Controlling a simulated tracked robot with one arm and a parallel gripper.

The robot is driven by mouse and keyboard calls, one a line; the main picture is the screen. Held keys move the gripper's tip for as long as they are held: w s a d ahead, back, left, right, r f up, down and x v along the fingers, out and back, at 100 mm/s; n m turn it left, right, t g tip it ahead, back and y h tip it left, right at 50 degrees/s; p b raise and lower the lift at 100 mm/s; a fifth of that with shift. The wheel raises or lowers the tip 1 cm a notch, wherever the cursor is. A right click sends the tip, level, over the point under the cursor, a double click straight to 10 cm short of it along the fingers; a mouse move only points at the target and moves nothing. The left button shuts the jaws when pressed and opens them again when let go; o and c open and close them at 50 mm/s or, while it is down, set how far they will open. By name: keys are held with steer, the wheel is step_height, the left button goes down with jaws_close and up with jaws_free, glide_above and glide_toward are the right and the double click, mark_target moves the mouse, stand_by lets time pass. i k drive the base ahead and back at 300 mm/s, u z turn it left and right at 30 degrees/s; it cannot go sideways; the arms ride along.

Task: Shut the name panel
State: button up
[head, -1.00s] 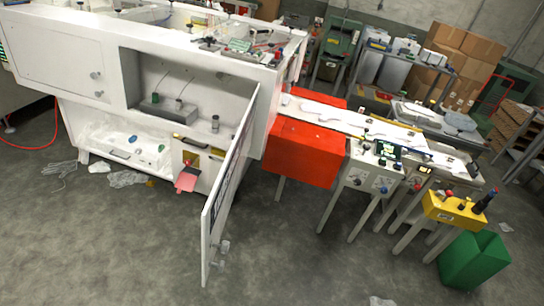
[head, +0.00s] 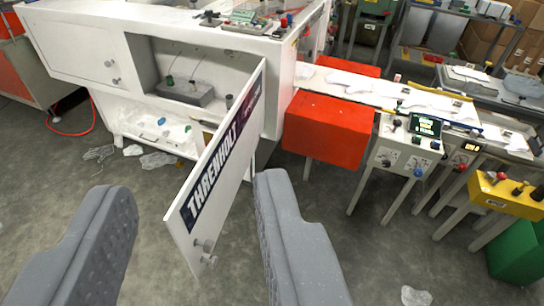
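The name panel (head: 218,168) is a white hinged door with a dark "THRENHOLT" label on its face. It stands swung open, out toward me from the white machine (head: 75,48), and the compartment (head: 185,75) beside it is exposed. Round knobs (head: 206,248) sit near the panel's lower free end. My gripper (head: 188,190) is open, with two grey fingers wide apart in the lower part of the view. In the picture the panel's free end lies between the fingers. I cannot tell any contact, and nothing is held.
A red box (head: 328,130) and a conveyor (head: 375,88) stand right of the panel. A control stand (head: 405,140), a yellow control box (head: 500,192) and a green bin (head: 515,250) are farther right. The floor in front is mostly clear.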

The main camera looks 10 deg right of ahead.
mark_target(199, 210)
steer(key=z, duration=0.1)
steer(key=i, duration=1)
steer(key=k, duration=1.55)
steer(key=u, duration=0.3)
steer(key=i, duration=1)
steer(key=z, duration=0.05)
